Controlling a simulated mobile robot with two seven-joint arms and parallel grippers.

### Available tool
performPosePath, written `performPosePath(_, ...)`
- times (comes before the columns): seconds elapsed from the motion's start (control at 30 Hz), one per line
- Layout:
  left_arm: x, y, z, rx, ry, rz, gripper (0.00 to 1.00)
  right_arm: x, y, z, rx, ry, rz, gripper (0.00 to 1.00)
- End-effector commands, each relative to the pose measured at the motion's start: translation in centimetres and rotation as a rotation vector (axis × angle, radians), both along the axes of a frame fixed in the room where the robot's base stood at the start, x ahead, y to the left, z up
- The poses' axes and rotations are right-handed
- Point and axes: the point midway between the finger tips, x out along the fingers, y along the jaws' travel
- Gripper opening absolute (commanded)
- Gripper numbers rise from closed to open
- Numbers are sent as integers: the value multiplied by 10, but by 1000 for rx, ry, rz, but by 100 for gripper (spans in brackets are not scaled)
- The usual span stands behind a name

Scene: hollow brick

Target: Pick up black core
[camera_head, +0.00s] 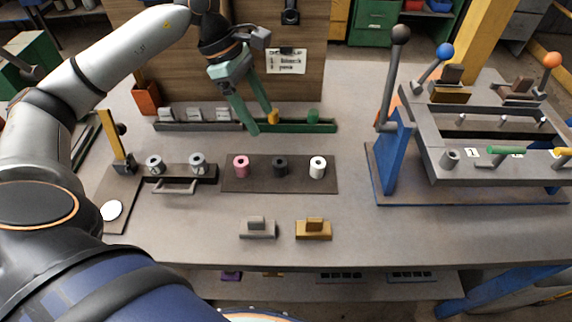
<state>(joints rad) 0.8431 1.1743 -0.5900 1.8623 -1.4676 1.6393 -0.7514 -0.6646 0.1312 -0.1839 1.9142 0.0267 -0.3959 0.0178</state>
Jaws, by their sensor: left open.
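The black core (280,167) stands upright on a dark mat (259,181) in the middle of the workbench. A pink core (241,166) stands to its left and a white core (318,167) to its right, each apart from it. My left gripper (263,128) has green fingers. It is open and empty, pointing down above and behind the black core, in front of the green part of the rail. My right gripper is not in view.
A long rail (198,126) with small pieces runs behind the mat. Metal spools (197,162) sit at left. Grey (258,229) and yellow (313,230) blocks lie in front. A lever press (393,150) and raised frame (490,175) fill the right side.

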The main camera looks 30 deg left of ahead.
Motion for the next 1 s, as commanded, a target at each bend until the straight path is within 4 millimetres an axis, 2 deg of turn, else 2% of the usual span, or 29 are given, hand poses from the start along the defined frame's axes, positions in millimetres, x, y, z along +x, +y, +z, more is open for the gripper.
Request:
performPosePath(0.03,0,0,-13,-1,-1,0,69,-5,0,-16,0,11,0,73)
performPosePath(0.17,0,-1,-21,-1,0,0,69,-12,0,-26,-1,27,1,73)
performPosePath(0.27,1,-6,-31,-2,3,-2,69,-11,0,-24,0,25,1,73)
performPosePath(0.5,4,-22,-70,-2,4,-2,69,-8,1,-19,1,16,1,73)
performPosePath(0.77,6,-31,-90,-3,2,-1,69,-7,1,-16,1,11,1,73)
performPosePath(1.0,7,-46,-122,-3,3,-1,69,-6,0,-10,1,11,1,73)
